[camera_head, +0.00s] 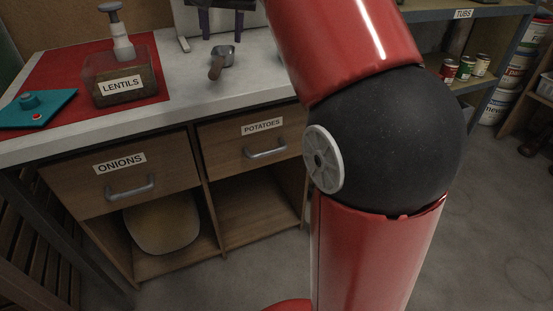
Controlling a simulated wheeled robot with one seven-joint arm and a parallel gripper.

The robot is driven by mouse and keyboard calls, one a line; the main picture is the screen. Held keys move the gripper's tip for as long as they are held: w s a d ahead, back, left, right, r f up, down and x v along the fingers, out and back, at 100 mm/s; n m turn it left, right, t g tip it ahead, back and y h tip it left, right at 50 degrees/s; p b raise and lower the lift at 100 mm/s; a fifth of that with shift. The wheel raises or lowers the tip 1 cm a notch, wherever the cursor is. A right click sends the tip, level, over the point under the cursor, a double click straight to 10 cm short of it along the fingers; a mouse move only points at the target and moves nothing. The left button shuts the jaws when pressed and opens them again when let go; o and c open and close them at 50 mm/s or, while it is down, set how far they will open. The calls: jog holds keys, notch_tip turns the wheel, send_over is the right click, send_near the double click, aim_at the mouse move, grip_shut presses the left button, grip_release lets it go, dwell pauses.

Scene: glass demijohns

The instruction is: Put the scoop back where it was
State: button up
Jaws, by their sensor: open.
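The scoop (221,61), with a metal bowl and a brown handle, lies on the pale countertop (184,102). Its handle points toward the counter's front edge. A clear bin labelled LENTILS (122,85) stands to its left on a red mat (67,68), with a grey pump-like piece (120,34) at its top. A teal lid-like slab (38,108) with a knob lies left of the bin, partly on the mat. My gripper is out of the picture; only my red and black arm shows, hiding the counter's right part.
Below the counter are drawers labelled ONIONS (121,168) and POTATOES (249,137), both shut, with open shelves beneath. A dark-legged object (226,20) stands behind the scoop. A shelf with cans (465,67) is at the right. The floor (480,220) at the right is clear.

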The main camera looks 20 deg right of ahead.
jog(key=s+f+n, duration=0.4)
jog(key=s+f, duration=2)
jog(key=shift+d+f+t, duration=0.2)
jog(key=shift+f+t, duration=0.05)
jog(key=shift+t, duration=0.05)
